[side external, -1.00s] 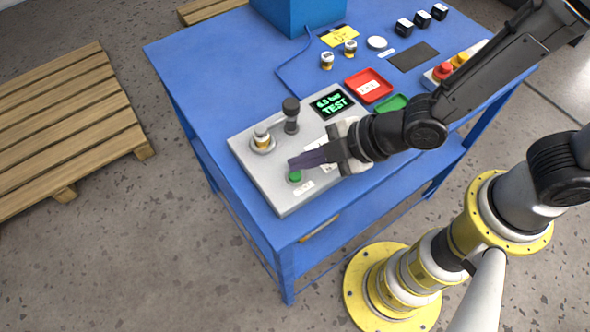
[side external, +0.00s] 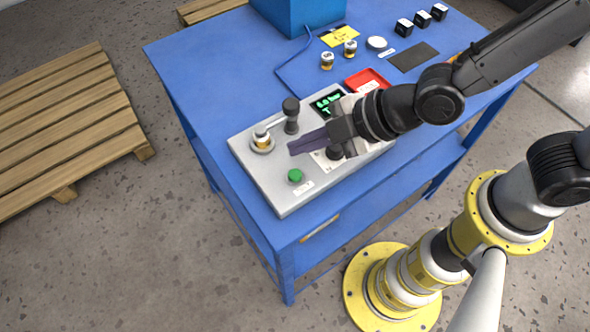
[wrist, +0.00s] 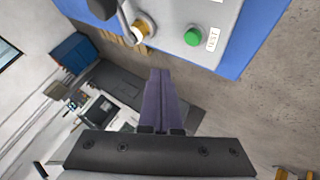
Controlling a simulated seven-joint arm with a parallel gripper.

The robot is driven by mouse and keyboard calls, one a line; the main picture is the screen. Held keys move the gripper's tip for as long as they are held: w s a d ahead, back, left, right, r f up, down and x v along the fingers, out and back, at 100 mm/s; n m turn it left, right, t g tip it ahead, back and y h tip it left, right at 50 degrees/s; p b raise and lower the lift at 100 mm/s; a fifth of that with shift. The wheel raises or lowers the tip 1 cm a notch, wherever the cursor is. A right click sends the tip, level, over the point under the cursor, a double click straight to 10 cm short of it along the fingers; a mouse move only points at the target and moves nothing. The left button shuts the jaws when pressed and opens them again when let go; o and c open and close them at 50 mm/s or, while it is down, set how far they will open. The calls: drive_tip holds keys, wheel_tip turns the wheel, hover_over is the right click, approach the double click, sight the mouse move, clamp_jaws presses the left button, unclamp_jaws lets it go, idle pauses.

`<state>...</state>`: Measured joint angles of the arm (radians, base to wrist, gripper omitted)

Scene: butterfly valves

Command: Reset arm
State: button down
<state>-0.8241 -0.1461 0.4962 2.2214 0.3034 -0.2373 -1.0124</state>
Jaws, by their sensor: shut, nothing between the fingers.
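My gripper (side external: 292,147) is shut and empty. In the side external view its purple fingers hang above the grey test panel (side external: 250,160), pointing left. The green button (side external: 295,176) lies below the fingertips and apart from them. A valve with a brass-coloured band (side external: 262,138) sits in a round seat on the panel, and a black lever (side external: 291,115) stands beside it. The lit green display (side external: 325,102) is partly hidden by my gripper. In the wrist view the closed fingers (wrist: 161,74) are in the middle, with the green button (wrist: 194,36) above them.
The panel rests on a blue table (side external: 200,70). Two loose valves (side external: 327,60) and several black blocks (side external: 404,26) stand at the back. A red tray (side external: 361,77) is partly covered by my arm. A wooden pallet (side external: 70,120) lies on the floor at left.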

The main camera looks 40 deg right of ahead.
drive_tip(key=shift+w, duration=0.1)
drive_tip(key=w+d+r+m+t+h, duration=0.15)
drive_tip(key=d+r+m, duration=0.25)
drive_tip(key=d+r, duration=0.4)
drive_tip(key=w+d+r+m+t+h, duration=0.1)
drive_tip(key=w+d+r+m+t, duration=0.2)
drive_tip(key=d+r, duration=0.55)
drive_tip(key=s+d+f+m+g+h, duration=0.2)
drive_tip(key=s+d+m, duration=0.3)
drive_tip(key=s, duration=0.3)
drive_tip(key=s+d+f+m+g+h, duration=0.1)
drive_tip(key=s+d+f+m+g, duration=0.2)
drive_tip(key=s+d+m, duration=0.2)
drive_tip(key=s+d, duration=0.2)
drive_tip(key=s, duration=0.1)
drive_tip(key=shift+s+f+g+h, duration=0.35)
